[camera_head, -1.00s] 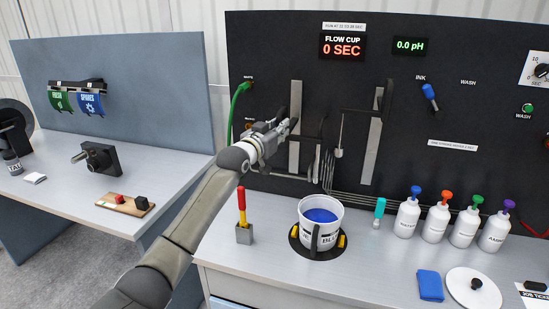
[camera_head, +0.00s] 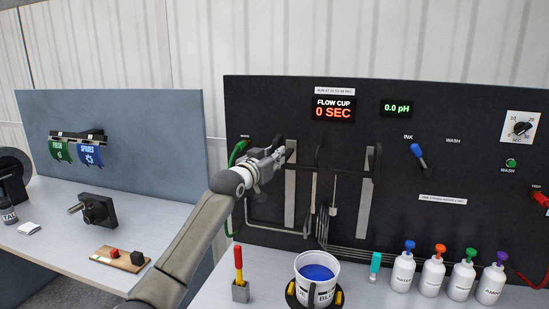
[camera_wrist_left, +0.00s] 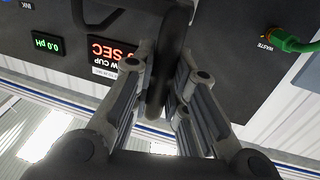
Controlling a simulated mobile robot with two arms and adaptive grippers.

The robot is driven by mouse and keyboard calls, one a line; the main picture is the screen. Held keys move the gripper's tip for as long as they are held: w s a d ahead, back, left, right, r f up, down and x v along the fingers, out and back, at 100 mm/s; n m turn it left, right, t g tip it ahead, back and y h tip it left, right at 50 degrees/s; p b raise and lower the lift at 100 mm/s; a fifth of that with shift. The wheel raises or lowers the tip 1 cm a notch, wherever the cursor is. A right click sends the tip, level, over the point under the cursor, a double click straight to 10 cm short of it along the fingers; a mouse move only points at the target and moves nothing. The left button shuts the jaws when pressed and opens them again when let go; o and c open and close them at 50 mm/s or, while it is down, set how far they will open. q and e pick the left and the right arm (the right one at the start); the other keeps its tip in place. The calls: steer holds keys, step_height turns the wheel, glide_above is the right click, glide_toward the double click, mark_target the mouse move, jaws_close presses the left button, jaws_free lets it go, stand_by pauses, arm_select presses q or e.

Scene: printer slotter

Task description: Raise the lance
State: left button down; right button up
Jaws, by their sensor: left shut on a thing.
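The lance is a black bent arm (camera_head: 318,160) on a pale vertical rail (camera_head: 290,200) on the dark panel, with a thin tube hanging from it. My left gripper (camera_head: 279,158) is at the top part of this rail, at the arm's left end. In the left wrist view its fingers (camera_wrist_left: 160,85) are closed around a dark rounded bar (camera_wrist_left: 168,55), which I take to be the lance's handle. The lance's lower end is hard to make out. My right gripper is not in view.
A second rail (camera_head: 366,205) with a similar black arm stands to the right. The white bucket of blue ink (camera_head: 318,290) sits on the bench below. A green hose (camera_head: 237,153) is just left of my gripper. White bottles (camera_head: 433,276) line the right side.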

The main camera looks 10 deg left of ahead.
arm_select(q)
steer(key=c, duration=1.5)
jaws_free()
steer(key=shift+r, duration=0.45)
steer(key=shift+o, duration=0.4)
steer(key=shift+f, duration=0.15)
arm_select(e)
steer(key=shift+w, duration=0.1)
arm_select(q)
steer(key=v, duration=1.2)
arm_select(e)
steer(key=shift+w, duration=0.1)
